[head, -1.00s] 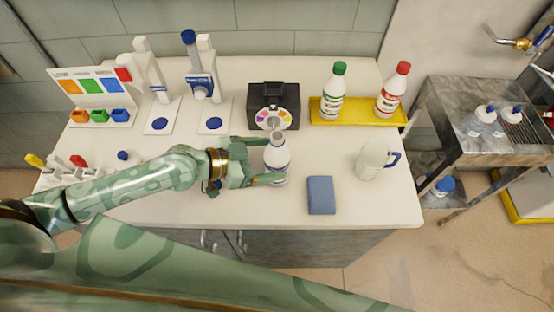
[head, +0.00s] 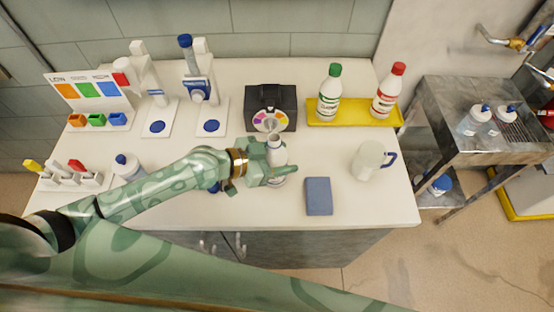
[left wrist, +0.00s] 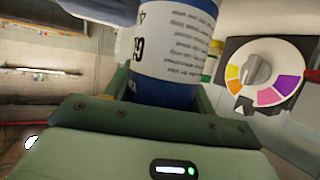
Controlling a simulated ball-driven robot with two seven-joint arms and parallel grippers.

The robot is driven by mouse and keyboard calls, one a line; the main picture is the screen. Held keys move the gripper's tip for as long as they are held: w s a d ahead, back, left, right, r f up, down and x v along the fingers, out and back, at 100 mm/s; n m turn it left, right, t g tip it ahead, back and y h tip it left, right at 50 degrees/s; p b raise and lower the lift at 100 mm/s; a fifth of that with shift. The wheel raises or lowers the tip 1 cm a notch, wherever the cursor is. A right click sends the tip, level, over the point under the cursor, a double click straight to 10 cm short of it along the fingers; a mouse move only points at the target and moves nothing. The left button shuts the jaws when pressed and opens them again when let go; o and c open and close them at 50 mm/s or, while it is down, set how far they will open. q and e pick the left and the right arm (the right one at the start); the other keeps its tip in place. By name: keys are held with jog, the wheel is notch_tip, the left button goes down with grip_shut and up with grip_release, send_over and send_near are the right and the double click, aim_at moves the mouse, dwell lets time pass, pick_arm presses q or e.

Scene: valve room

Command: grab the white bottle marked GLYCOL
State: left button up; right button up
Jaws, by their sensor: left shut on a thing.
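A white bottle with a blue band (head: 278,157) stands on the counter, partly hidden by my left gripper (head: 276,172). The gripper is shut on it, with its fingers around the body. In the left wrist view the same bottle (left wrist: 172,48) fills the space between the fingers. Its label shows small print and part of a large letter that looks like a G; the full word cannot be read. My right gripper is not in view.
A black box with a coloured dial (head: 270,110) stands just behind the bottle. A blue sponge-like block (head: 318,196) and a white mug (head: 370,160) are to the right. A yellow tray (head: 355,114) holds green-capped and red-capped bottles. Stands and colour bins fill the back left.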

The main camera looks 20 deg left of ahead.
pick_arm(q)
jog(key=shift+r, duration=0.15)
jog(key=shift+r+p, duration=0.3)
jog(key=shift+r, duration=0.35)
jog(key=s+a+r+p, duration=0.2)
jog(key=s+r+p, duration=0.3)
jog(key=s+r, duration=0.6)
jog(key=shift+s+r, duration=0.2)
jog(key=shift+s, duration=1.2)
